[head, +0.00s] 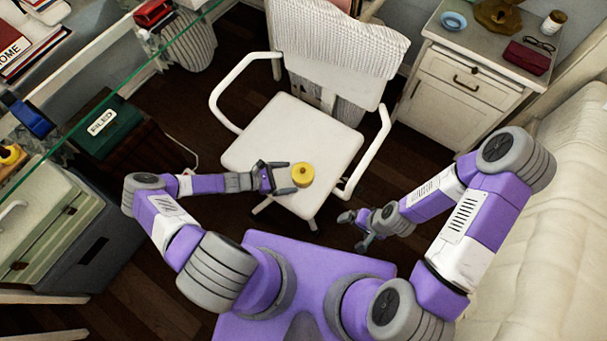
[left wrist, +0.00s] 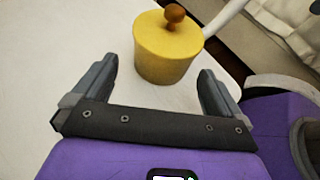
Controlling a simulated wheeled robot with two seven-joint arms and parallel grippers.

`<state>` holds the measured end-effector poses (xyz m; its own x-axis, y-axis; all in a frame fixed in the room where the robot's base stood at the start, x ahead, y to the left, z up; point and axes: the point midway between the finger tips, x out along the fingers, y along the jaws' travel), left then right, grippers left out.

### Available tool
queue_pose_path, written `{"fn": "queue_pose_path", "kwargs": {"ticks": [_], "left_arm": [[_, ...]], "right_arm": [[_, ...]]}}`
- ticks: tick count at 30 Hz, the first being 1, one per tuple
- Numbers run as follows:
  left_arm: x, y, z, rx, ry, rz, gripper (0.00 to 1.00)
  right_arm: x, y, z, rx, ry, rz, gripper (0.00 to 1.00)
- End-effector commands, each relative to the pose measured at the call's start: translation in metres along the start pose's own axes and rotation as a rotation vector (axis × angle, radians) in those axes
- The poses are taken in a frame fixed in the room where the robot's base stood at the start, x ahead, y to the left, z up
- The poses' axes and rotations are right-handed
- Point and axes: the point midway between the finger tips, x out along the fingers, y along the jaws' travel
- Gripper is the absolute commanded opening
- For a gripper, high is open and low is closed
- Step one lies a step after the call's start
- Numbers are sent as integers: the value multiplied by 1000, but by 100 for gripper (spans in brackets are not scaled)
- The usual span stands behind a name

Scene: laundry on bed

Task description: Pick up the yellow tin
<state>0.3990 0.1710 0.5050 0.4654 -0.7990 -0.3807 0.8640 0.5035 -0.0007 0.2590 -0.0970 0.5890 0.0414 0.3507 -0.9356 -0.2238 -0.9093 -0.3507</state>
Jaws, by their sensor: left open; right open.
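The yellow tin (head: 302,175) stands upright on the white chair seat (head: 270,140), near its front right part. In the left wrist view the tin (left wrist: 167,50) is round, with a brown knob on its lid. My left gripper (head: 282,178) is open just left of the tin, its fingers pointing towards it. In the left wrist view the left gripper (left wrist: 158,85) has the tin ahead of and between the lines of its fingers, with nothing held. My right gripper (head: 356,228) is open and empty, low over the floor to the right of the chair.
The chair's right armrest (head: 372,150) rises close to the right of the tin, and its backrest (head: 335,45) stands behind. A white cabinet (head: 465,85) is at the back right and a cream bed (head: 550,230) at the right. A glass edge (head: 110,98) crosses the left.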

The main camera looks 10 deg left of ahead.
Motion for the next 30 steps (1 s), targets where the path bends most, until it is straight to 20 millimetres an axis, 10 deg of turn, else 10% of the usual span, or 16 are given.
{"fn": "queue_pose_path", "kwargs": {"ticks": [9,18,30], "left_arm": [[45,-5,2,2,-1,-4,100],[49,-4,3,3,2,-2,100],[49,-5,3,3,2,-3,40]], "right_arm": [[17,6,-2,0,2,0,98],[17,6,-2,0,2,0,98],[17,6,-2,0,2,0,98]]}}
